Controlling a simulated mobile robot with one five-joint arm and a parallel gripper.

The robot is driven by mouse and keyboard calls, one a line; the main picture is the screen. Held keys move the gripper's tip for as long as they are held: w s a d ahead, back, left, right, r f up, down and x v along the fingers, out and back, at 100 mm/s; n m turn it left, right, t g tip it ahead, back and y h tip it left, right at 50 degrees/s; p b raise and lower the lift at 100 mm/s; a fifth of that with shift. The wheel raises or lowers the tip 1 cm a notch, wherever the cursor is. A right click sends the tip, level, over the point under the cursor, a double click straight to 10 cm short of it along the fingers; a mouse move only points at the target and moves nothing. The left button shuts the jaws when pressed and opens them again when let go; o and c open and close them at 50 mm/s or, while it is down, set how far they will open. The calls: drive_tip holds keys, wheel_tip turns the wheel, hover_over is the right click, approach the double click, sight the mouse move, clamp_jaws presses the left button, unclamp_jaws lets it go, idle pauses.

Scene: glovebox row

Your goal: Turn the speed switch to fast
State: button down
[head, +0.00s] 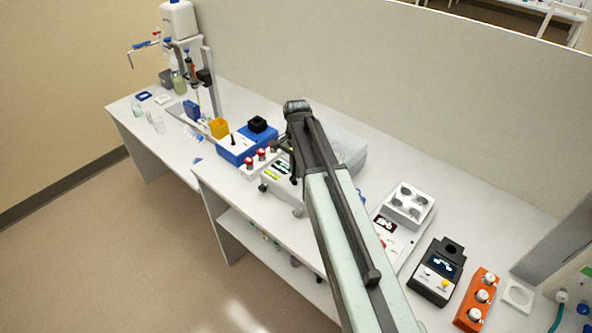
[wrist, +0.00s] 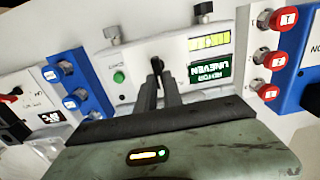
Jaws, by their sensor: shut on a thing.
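The speed switch looks to be the small black lever (wrist: 157,64) on a white machine's front panel (wrist: 125,80) in the wrist view. My gripper (wrist: 160,80) has its two dark fingers close together around this lever, shut on it. The fingers cover its lower part. I cannot read any slow or fast marks beside it.
In the head view, a black device (head: 437,270) and an orange rack (head: 478,299) stand right of my arm.

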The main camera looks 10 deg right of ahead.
idle(0.3)
drive_tip(key=c, duration=1.8)
unclamp_jaws()
drive_tip(key=shift+o, duration=0.2)
drive_tip(key=shift+r, duration=0.1)
wheel_tip(320, 180, up, 8)
drive_tip(key=p, duration=0.8)
drive_tip(key=shift+f, duration=0.2)
